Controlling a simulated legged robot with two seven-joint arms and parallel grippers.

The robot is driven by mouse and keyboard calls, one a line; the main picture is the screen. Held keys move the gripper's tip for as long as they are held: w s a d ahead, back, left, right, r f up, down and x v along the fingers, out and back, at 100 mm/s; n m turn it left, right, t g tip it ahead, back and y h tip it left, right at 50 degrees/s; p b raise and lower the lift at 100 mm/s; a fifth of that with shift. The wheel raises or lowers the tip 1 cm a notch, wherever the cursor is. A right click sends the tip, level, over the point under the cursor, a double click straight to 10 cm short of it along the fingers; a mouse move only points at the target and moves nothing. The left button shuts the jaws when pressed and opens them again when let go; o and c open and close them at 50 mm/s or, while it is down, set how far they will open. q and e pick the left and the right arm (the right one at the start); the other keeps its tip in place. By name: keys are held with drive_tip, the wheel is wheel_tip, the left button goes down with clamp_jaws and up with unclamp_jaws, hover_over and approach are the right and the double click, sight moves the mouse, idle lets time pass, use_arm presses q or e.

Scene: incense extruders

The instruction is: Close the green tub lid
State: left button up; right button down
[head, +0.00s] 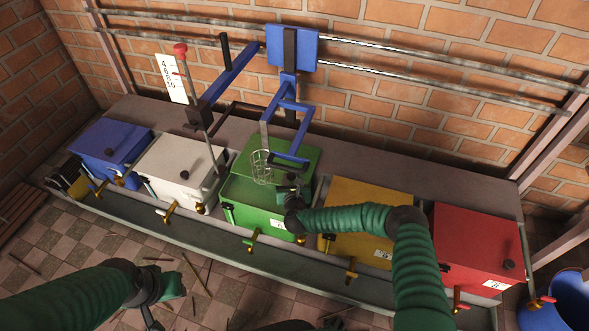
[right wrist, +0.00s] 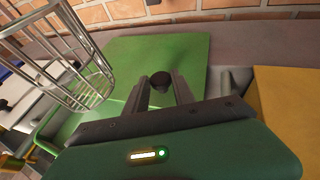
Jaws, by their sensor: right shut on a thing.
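The green tub (head: 254,216) stands in the middle of the row of tubs. Its green lid (head: 296,156) also shows as a flat panel in the right wrist view (right wrist: 140,52), with a dark knob (right wrist: 160,81). I cannot tell how far the lid covers the tub. My right gripper (head: 291,184) is over the green tub, its fingers (right wrist: 163,90) shut on the lid knob. My left gripper (head: 155,304) is at the lower left, away from the tubs, and its opening is unclear.
A wire basket (head: 261,168) hangs over the green lid from a blue frame (head: 290,105); it is close left in the wrist view (right wrist: 70,60). White (head: 180,160) and blue (head: 110,143) tubs stand left, yellow (head: 358,205) and red (head: 477,240) tubs right.

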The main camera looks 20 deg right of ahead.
drive_tip(key=s+a+p, duration=0.1)
drive_tip(key=s+a, duration=0.1)
drive_tip(key=s, duration=0.1)
drive_tip(key=s+a+p, duration=0.2)
drive_tip(key=s, duration=0.1)
drive_tip(key=s+a+p, duration=0.1)
drive_tip(key=s+a, duration=0.1)
drive_tip(key=s, duration=0.2)
drive_tip(key=shift+a, duration=0.35)
drive_tip(key=shift+s+a+f, duration=0.15)
drive_tip(key=shift+s+f, duration=0.05)
drive_tip(key=c, duration=1.3)
unclamp_jaws()
drive_tip(key=shift+s, duration=0.1)
drive_tip(key=shift+o, duration=1.2)
drive_tip(key=shift+r, duration=0.15)
